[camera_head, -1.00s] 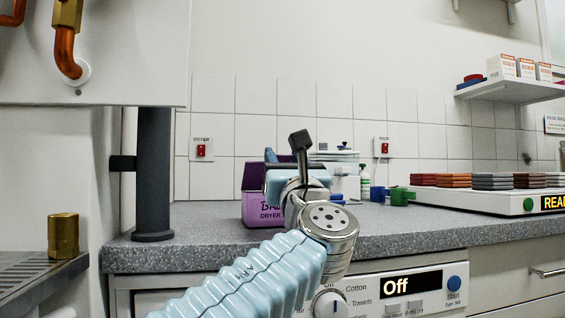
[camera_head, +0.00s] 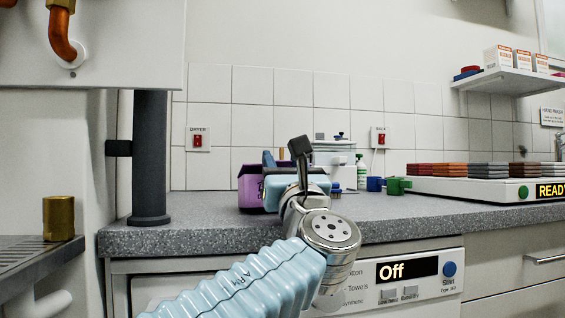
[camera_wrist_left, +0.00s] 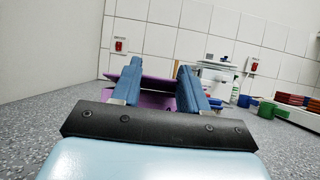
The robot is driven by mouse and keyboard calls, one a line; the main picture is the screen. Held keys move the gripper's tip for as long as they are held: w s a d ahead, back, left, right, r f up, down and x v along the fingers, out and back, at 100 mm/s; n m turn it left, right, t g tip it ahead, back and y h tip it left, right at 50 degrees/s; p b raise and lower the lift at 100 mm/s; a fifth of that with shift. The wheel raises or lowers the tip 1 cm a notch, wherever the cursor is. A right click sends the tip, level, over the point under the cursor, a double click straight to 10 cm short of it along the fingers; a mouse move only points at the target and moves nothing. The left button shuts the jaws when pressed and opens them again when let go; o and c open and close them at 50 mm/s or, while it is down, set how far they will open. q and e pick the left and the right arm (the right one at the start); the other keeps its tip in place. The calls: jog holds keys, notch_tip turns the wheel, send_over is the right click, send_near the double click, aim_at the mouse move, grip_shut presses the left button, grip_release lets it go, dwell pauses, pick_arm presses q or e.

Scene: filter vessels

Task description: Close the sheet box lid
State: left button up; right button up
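The sheet box (camera_head: 250,192) is purple and stands on the grey counter, partly hidden behind my left arm and gripper. Its darker purple lid (camera_head: 248,170) shows as a low, thin band at the top. In the left wrist view the lid (camera_wrist_left: 155,82) is a tilted purple panel between and behind the fingers, with lighter purple (camera_wrist_left: 155,100) below it. I cannot tell how far it stands open. My left gripper (camera_wrist_left: 160,82) is at the box, its two blue fingers apart with nothing clearly held between them. Contact with the lid cannot be told. My right gripper is not in view.
A dark grey post (camera_head: 150,160) stands left of the box. A white lidded container (camera_head: 338,155), a blue cup (camera_head: 375,184) and a green cup (camera_head: 396,187) stand to the right. Farther right is a white tray unit (camera_head: 480,190) with stacked coloured pads. Clear counter lies in front.

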pick_arm(q)
jog(key=o, duration=0.4)
jog(key=shift+r, duration=0.4)
jog(key=s+r+p, duration=0.2)
jog(key=s+r, duration=0.2)
jog(key=s+d+r+p, duration=0.1)
jog(key=s+r, duration=0.3)
jog(key=s, duration=0.1)
jog(key=s+r+p, duration=0.2)
jog(key=s+r, duration=0.2)
jog(key=s, duration=0.1)
jog(key=shift+d+r+p, duration=0.1)
jog(key=shift+d+p, duration=0.05)
jog(key=shift+p, duration=0.15)
